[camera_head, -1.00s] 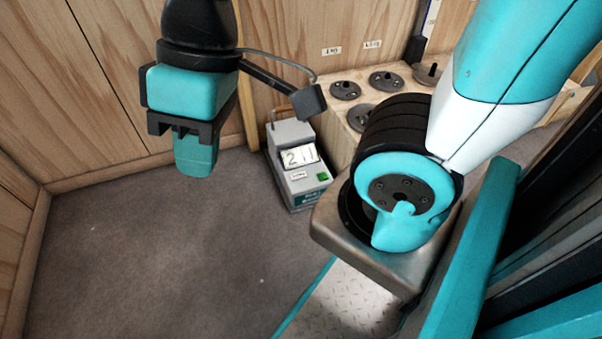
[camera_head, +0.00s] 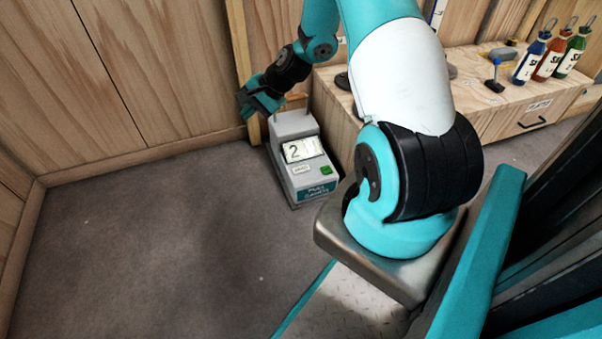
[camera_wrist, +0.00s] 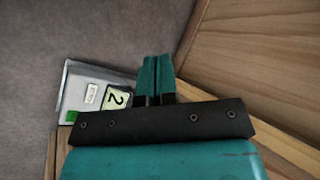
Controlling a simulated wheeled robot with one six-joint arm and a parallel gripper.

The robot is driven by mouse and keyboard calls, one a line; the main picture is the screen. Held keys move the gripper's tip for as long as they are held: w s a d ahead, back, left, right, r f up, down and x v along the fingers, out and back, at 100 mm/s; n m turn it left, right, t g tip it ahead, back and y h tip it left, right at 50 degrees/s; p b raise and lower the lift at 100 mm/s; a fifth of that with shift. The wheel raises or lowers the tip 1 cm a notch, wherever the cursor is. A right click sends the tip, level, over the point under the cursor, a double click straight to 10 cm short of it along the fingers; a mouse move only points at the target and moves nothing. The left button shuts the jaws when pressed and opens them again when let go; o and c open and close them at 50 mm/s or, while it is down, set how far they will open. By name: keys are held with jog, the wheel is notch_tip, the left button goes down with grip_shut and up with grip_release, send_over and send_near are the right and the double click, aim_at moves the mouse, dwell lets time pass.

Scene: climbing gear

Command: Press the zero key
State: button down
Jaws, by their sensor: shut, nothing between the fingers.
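A grey box-shaped device (camera_head: 297,160) stands on the floor against the wooden wall. Its white display (camera_head: 303,149) shows a 2; any further digits are unclear. Below the display are a small white label (camera_head: 300,170), too small to read, and a green key (camera_head: 326,170). In the wrist view the device (camera_wrist: 85,88) lies left of my fingers, with the green key (camera_wrist: 71,116) at its left edge. My gripper (camera_head: 262,103) is above and left of the device near the wall. In the wrist view its fingers (camera_wrist: 156,75) are together, empty and apart from the device.
A wooden bench (camera_head: 485,93) stands right of the device, with several coloured bottles, including a blue one (camera_head: 530,58), on top. The wooden wall (camera_head: 150,75) is close behind my gripper. The grey floor (camera_head: 160,240) to the left is clear.

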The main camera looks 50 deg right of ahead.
jog(key=s+d+f+m+t+h+b, duration=0.1)
jog(key=s+d+f+m, duration=0.2)
jog(key=d+f+m, duration=0.2)
jog(key=s+d+f+m+t+h, duration=0.1)
jog(key=s+d+f+m+h, duration=0.1)
jog(key=d+f, duration=0.6)
notch_tip(320, 180, down, 4)
jog(key=s+m, duration=0.1)
jog(key=m, duration=0.1)
jog(key=shift+s+d+f+m+b, duration=0.15)
jog(key=shift+s+d+m+b, duration=0.1)
jog(key=shift+m+b, duration=0.15)
jog(key=b, duration=0.7)
send_over(301, 170)
notch_tip(301, 170, down, 7)
jog(key=shift+w+d+f, duration=0.1)
jog(key=shift+f, duration=0.8)
jog(key=shift+f, duration=0.4)
